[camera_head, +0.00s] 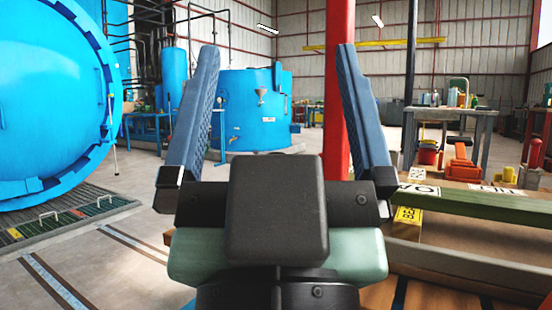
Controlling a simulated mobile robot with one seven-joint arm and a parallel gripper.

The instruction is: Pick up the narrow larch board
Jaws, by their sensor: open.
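My gripper (278,58) is in the middle of the view, its two blue ribbed fingers pointing up and spread wide apart. Nothing is between them. Several boards lie at the right, beyond my gripper. A greenish board (480,207) has a white label near its left end. A paler brown board (470,268) lies lower and nearer. I cannot tell which is the narrow larch board. My gripper touches none of them visibly, and its body hides part of the area below and behind it.
A large blue round autoclave door (45,95) stands at the left above a floor grate (65,224). A blue tank (252,108) and a red post (340,130) stand beyond my gripper. A workbench (448,112) with bottles is at the right.

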